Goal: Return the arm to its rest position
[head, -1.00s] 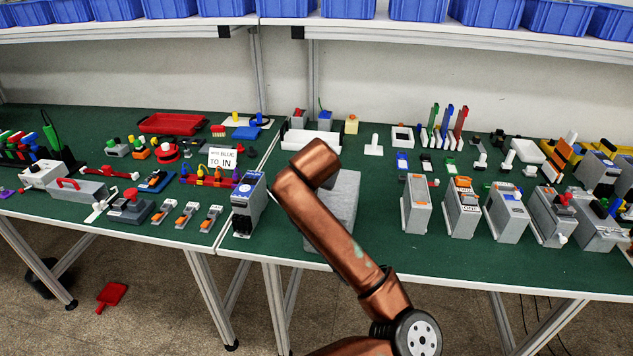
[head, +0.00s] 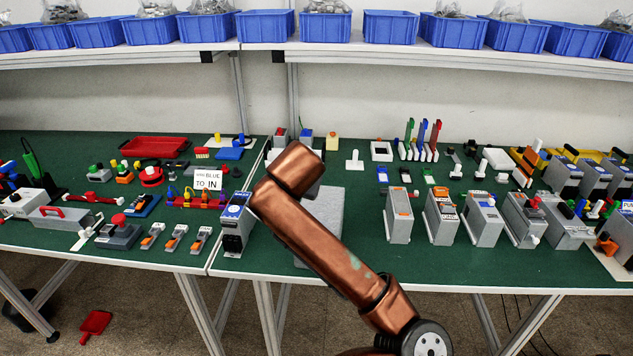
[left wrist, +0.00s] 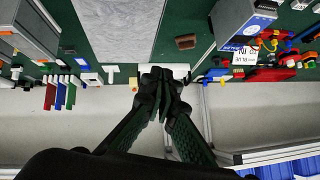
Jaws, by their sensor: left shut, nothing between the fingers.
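A copper-coloured arm link of mine (head: 325,240) rises from the bottom right of the head view toward the middle of the bench. It covers part of a grey block (head: 325,225). In the left wrist view my left gripper (left wrist: 163,78) is shut with nothing between its fingers. The bench and the grey block (left wrist: 120,22) appear toward the top of that view, beyond the fingertips. No fingers show in the head view. My right gripper is not in view.
A grey device with a blue label (head: 236,222) stands just left of the arm link. A "BLUE TO IN" card (head: 208,180) is behind it. Several grey devices (head: 440,217) stand to the right. Blue bins (head: 266,25) line the shelf above.

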